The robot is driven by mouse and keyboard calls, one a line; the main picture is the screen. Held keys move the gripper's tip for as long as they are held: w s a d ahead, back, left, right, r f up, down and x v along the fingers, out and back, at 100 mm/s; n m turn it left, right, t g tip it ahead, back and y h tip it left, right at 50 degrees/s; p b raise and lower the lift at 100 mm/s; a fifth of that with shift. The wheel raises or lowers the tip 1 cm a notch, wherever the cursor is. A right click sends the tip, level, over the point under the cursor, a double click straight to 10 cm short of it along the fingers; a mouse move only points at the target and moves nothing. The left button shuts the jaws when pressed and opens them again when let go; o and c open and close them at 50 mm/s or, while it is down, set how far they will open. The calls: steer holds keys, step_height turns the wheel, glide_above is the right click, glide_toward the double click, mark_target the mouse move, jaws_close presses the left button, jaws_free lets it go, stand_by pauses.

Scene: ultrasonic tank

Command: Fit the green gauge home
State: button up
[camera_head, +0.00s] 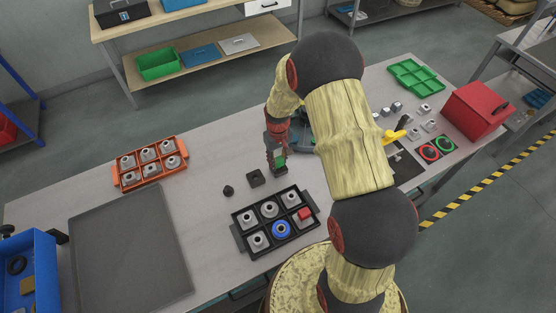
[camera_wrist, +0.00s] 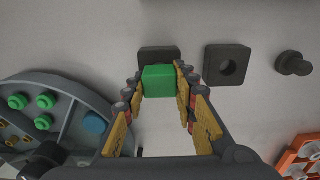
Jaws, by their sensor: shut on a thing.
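My gripper (camera_head: 276,153) is over the middle of the table, and in the wrist view its fingers are shut on the green gauge (camera_wrist: 159,82), a small square block. The gauge also shows in the head view (camera_head: 281,162), low at the fingertips. A dark square block (camera_wrist: 158,54) is right behind the gauge in the wrist view. The gauge covers its near part, so I cannot tell whether they touch or whether the block has an opening. A second dark square block with a round hole (camera_wrist: 228,66) is to its right; the hole is empty.
A black knob (camera_head: 228,190) stands beside the holed block. A black tray (camera_head: 237,222) with grey pieces, a blue ring and a red cube is in front. An orange tray (camera_head: 117,181) is at left. A round grey holder (camera_wrist: 62,88) with coloured pegs stands close to my gripper.

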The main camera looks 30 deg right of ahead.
steer(key=shift+f+b, duration=0.45)
steer(key=shift+f, duration=0.2)
stand_by(1.0)
steer(key=o, duration=1.2)
steer(key=shift+o, duration=0.2)
step_height(320, 180, up, 12)
steer(key=shift+s, duration=0.1)
